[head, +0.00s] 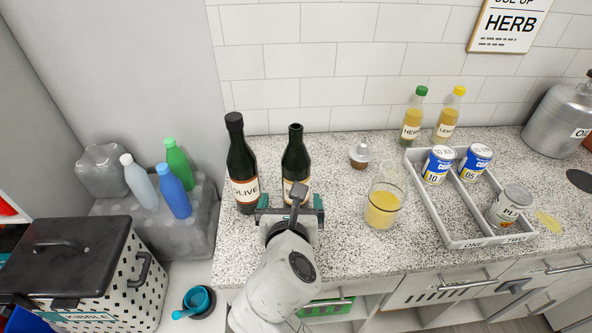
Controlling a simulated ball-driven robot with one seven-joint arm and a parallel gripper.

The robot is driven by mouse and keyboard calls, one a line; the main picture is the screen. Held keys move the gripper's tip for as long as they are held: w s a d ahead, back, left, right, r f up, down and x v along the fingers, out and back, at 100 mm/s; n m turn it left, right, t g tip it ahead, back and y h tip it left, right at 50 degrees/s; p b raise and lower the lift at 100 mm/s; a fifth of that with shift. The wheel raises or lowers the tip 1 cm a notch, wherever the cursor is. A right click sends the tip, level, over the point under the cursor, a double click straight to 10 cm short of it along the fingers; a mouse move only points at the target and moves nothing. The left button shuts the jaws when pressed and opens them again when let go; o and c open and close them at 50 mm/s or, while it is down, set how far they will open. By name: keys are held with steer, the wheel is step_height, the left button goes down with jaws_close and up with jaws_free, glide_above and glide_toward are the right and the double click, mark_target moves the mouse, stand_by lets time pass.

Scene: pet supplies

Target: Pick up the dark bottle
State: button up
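Two dark bottles stand upright on the speckled counter (340,235). The left dark bottle (240,155) has a black cap and a pale label reading "OLIVE". The right dark bottle (295,158) has an uncapped-looking dark top and a pale label, partly covered by my arm. My gripper (290,203) is in front of the right bottle's lower part, with its teal-tipped fingers spread wider than the bottle, one on each side in the picture. The gripper hides the bottle's base, so I cannot tell whether the bottle is between the fingers or behind them.
A glass of yellow liquid (383,204) and a small white-topped jar (359,153) stand to the right. A pale tray (447,223) holds several cans.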

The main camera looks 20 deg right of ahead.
steer(key=shift+d+p+x, duration=0.15)
steer(key=shift+d+x, duration=0.05)
steer(key=shift+x, duration=2.35)
steer(key=shift+d+p+x, duration=0.15)
steer(key=shift+x, duration=2.35)
steer(key=shift+s, duration=0.15)
steer(key=c, duration=1.2)
steer(key=shift+o, duration=0.2)
steer(key=shift+r, duration=0.2)
